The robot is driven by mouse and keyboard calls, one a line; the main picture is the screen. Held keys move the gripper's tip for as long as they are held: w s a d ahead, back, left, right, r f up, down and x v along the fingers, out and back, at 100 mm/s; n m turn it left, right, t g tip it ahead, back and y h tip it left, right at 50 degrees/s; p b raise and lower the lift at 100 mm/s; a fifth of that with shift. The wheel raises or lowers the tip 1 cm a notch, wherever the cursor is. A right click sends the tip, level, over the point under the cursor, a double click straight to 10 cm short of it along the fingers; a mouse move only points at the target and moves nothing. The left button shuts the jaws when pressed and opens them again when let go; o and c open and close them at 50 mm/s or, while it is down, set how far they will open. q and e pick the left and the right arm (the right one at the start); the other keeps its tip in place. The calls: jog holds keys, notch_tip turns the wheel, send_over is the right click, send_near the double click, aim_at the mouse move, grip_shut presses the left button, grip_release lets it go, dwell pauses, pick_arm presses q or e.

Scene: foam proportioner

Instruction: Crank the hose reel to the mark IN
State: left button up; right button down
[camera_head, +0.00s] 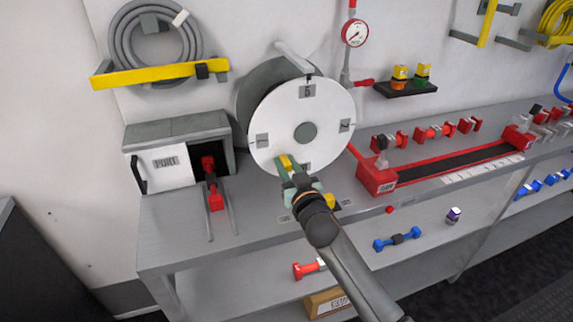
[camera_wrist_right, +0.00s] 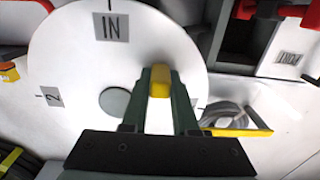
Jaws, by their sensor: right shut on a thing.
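The hose reel (camera_head: 328,112) is a white disc with a grey hub, mounted on the wall above the bench. Grey label plates sit around its face; one is at the top under a small dark tick. In the right wrist view the reel (camera_wrist_right: 75,60) shows the IN label (camera_wrist_right: 112,27) and a label 2 (camera_wrist_right: 50,97). IN appears to lie at the reel's bottom in the head view. My right gripper (camera_head: 287,165) is shut on the yellow crank handle (camera_wrist_right: 160,82), at the lower left of the disc. My left gripper is not in view.
A grey cabinet (camera_head: 178,130) with a red-handled part stands left of the reel. A red-ended track (camera_head: 440,160) lies to the right on the bench (camera_head: 260,205). A gauge (camera_head: 355,32) and a small shelf (camera_head: 405,89) are on the wall at upper right.

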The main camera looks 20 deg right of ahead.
aim_at(327, 147)
jog(key=shift+d+f, duration=0.1)
jog(key=shift+d+f+n, duration=0.55)
jog(key=shift+d+n, duration=0.1)
jog(key=shift+n, duration=0.55)
jog(key=d+n, duration=0.1)
jog(key=n, duration=0.1)
jog(key=shift+d+f+n, duration=0.3)
jog(key=shift+d+f, duration=0.05)
jog(key=shift+f, duration=0.05)
jog(key=d+n, duration=0.2)
jog(key=n, duration=0.1)
jog(key=d+n+p, duration=0.1)
jog(key=shift+w+d+f+n, duration=0.1)
jog(key=shift+d+f+n, duration=0.05)
jog(key=shift+f+n, duration=0.15)
jog(key=d+n, duration=0.1)
jog(key=n, duration=0.1)
jog(key=d+r+n+p, duration=0.1)
jog(key=d+n, duration=0.1)
jog(key=shift+n, duration=0.3)
jog(key=shift+w+d+r+n+p, duration=0.1)
jog(key=shift+d+r+n+p, duration=0.3)
jog(key=shift+n, duration=0.35)
jog(key=shift+s+d+r+n+p, duration=0.1)
jog(key=shift+d+r+n+p, duration=0.15)
jog(key=shift+d+n, duration=0.45)
jog(key=shift+w+d+r+n+p, duration=0.1)
jog(key=shift+d+r+n+p, duration=0.25)
jog(key=shift+n, duration=0.5)
